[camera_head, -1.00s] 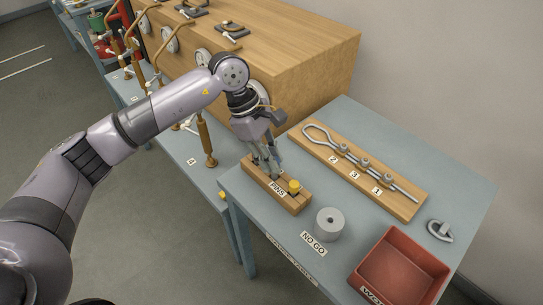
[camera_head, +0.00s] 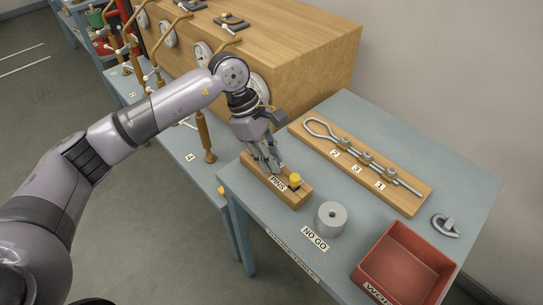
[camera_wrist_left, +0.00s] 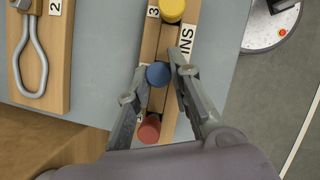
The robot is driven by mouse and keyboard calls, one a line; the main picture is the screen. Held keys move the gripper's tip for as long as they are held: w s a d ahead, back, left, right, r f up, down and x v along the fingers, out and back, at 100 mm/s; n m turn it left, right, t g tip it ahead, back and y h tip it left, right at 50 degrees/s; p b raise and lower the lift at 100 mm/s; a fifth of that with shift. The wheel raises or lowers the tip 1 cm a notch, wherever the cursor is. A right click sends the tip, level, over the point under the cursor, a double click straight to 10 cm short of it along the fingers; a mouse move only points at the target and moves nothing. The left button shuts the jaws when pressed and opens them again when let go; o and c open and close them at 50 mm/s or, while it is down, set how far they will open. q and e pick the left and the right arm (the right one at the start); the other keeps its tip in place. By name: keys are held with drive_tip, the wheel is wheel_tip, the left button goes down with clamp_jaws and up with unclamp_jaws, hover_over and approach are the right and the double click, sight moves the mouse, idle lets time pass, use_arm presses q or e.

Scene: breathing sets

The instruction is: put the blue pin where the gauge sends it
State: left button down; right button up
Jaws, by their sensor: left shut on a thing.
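The blue pin (camera_wrist_left: 158,75) stands in the wooden pin block (camera_head: 300,199) labelled PINS, between a yellow pin (camera_wrist_left: 172,10) and a red pin (camera_wrist_left: 149,129). My left gripper (camera_wrist_left: 159,74) is shut on the blue pin, one finger on each side. In the head view the left gripper (camera_head: 270,168) is low over the block and hides the blue and red pins; the yellow pin (camera_head: 295,180) shows. A grey cylinder (camera_head: 331,217) with a hole stands beside a NO GO label. My right gripper is not in view.
A wooden board (camera_head: 405,200) holds a looped rod through blocks labelled 2, 3 and 1. A red tray (camera_head: 405,262) stands at the front and a metal shackle (camera_head: 445,226) at the right. A large wooden cabinet (camera_head: 300,70) with dials is behind.

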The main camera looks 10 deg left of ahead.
use_arm(q)
drive_tip(key=c, duration=1.4)
unclamp_jaws()
drive_tip(key=shift+o, duration=0.2)
drive_tip(key=v, duration=1.2)
